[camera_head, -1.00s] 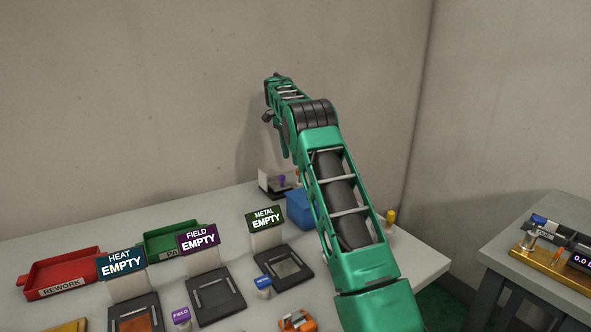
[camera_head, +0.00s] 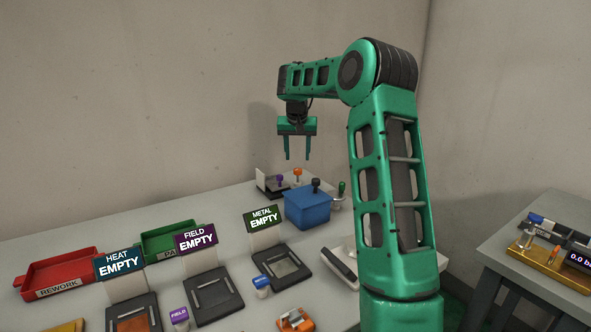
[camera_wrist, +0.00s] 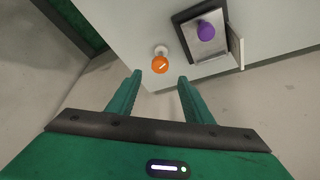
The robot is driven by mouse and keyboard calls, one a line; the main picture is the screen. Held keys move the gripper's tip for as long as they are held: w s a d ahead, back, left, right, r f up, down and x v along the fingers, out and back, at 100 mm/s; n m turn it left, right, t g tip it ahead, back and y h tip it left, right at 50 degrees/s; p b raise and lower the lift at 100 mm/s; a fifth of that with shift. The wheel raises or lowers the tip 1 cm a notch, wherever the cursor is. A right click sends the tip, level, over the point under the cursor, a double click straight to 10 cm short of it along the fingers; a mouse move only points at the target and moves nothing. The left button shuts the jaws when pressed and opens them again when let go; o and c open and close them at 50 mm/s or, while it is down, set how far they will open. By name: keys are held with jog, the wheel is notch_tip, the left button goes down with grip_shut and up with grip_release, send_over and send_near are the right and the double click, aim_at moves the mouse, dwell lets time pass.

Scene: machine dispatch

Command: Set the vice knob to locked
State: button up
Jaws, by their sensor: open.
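My gripper (camera_head: 297,154) is open and empty, pointing down above the back of the bench. An orange knob (camera_head: 297,173) stands below it, and a purple knob (camera_head: 280,180) is beside that on a dark fixture. In the wrist view the orange knob (camera_wrist: 160,64), with a pale line on top, lies just beyond the gap between the fingertips (camera_wrist: 160,77). The purple knob (camera_wrist: 206,30) is to its upper right. A blue block (camera_head: 307,211) carries a black knob (camera_head: 315,184). No label shows which knob is the vice's, and I cannot read any locked mark.
A green-topped item (camera_head: 341,188) stands right of the blue block. An upright pale plate (camera_head: 261,180) stands by the purple knob. Trays, red (camera_head: 62,272) and green (camera_head: 172,243), and sign stands are on the left. A wall is behind the bench.

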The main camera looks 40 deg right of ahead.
aim_at(298, 169)
jog(key=x, duration=0.7)
jog(key=shift+c, duration=0.3)
jog(key=c, duration=1)
